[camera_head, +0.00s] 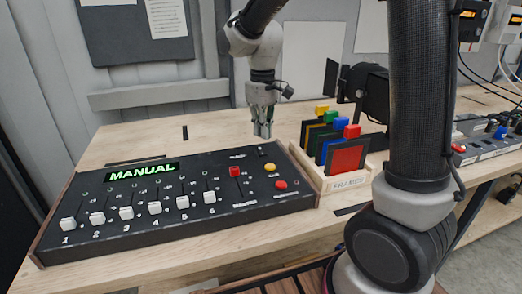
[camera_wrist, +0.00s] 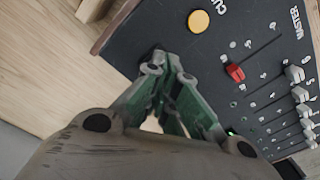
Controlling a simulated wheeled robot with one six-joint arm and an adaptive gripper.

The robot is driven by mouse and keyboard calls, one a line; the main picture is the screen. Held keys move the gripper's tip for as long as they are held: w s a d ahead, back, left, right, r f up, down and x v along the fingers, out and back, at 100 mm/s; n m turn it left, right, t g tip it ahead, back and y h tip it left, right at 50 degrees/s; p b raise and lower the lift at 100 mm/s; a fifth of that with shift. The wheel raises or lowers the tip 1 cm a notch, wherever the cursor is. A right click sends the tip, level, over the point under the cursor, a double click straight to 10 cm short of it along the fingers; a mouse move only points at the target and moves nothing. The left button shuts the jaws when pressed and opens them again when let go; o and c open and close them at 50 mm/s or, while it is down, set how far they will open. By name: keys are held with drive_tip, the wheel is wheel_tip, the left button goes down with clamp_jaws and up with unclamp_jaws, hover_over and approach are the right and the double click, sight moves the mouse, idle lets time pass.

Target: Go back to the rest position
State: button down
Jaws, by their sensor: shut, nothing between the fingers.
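My gripper (camera_head: 262,130) hangs pointing down near the back edge of the black control panel (camera_head: 200,205) in the head view. Its fingers are shut with nothing held. In the wrist view my gripper (camera_wrist: 165,62) shows its fingertips together, in front of the panel surface (camera_wrist: 155,28) near its edge; the height gap cannot be told. The panel's display (camera_head: 141,171) reads MANUAL in green. A yellow button (camera_head: 269,167) and a red button (camera_head: 281,185) are on the panel's right part. The yellow button also shows in the wrist view (camera_wrist: 198,21).
A red-capped slider (camera_head: 235,171) and several white-capped sliders line the panel. A wooden rack (camera_head: 346,180) of coloured frames stands right of it, with a black lamp-like device (camera_head: 372,90) behind. Bare wooden tabletop (camera_head: 130,135) lies behind the panel at left.

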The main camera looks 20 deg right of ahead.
drive_tip(key=shift+r, duration=0.85)
drive_tip(key=shift+s+d+f, duration=0.1)
drive_tip(key=shift+s+f, duration=0.15)
drive_tip(key=shift+m, duration=0.7)
drive_tip(key=s, duration=0.1)
drive_tip(key=s+d, duration=0.1)
drive_tip(key=s, duration=0.1)
drive_tip(key=s+d, duration=0.1)
drive_tip(key=shift+s+d, duration=0.2)
drive_tip(key=shift+s, duration=0.05)
drive_tip(key=s+d+r+m+t, duration=0.2)
drive_tip(key=s+d+r, duration=0.1)
drive_tip(key=s+d, duration=0.3)
drive_tip(key=s+d+r+m+t, duration=0.2)
drive_tip(key=s+d+r, duration=0.2)
drive_tip(key=s, duration=0.7)
drive_tip(key=shift+d+m, duration=0.3)
drive_tip(key=shift+d, duration=0.85)
